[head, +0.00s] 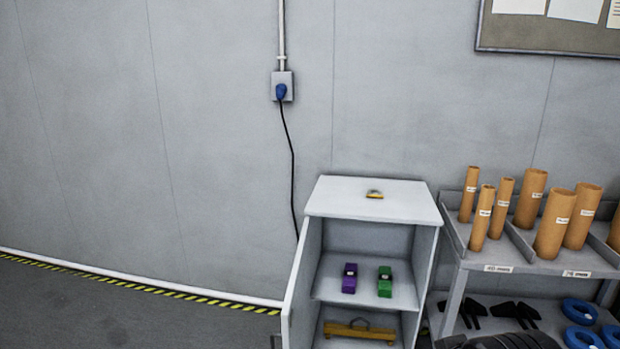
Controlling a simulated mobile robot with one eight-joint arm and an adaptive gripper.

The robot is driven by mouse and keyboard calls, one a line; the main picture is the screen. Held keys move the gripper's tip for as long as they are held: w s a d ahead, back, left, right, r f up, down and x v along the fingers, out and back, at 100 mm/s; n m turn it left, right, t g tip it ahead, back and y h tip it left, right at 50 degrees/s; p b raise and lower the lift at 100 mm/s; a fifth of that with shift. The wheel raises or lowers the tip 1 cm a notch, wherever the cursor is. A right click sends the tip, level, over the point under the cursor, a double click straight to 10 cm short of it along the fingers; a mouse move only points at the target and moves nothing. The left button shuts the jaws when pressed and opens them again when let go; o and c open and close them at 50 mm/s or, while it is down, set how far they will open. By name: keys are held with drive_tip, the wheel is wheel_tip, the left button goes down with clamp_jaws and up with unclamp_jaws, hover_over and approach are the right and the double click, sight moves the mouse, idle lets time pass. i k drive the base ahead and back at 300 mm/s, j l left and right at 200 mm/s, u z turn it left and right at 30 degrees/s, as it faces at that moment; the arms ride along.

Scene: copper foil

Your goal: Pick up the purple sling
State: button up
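The purple sling (349,284) is a small folded bundle with a dark band around it. It lies on the upper inner shelf (367,292) of a light grey cabinet (325,198), in the lower middle of the head view. A similar green bundle (385,287) lies just to its right, with a gap between them. The cabinet door (300,290) stands open on the left side, and the purple sling is in plain sight. I cannot make out my gripper in this view.
A yellow bar-like item (360,332) is on the cabinet's lower shelf. A small yellowish object (374,194) lies on the cabinet top. On the right, close by, a grey rack (515,255) holds several cardboard tubes (530,198) above blue rings (579,312). The floor at left is clear.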

sight(350, 276)
drive_tip(key=j+z, duration=0.35)
drive_tip(key=j, duration=1.6)
drive_tip(key=i+z, duration=0.25)
drive_tip(key=i, duration=0.15)
drive_tip(key=i+j+z, duration=0.25)
drive_tip(key=i+l, duration=0.05)
drive_tip(key=i, duration=0.05)
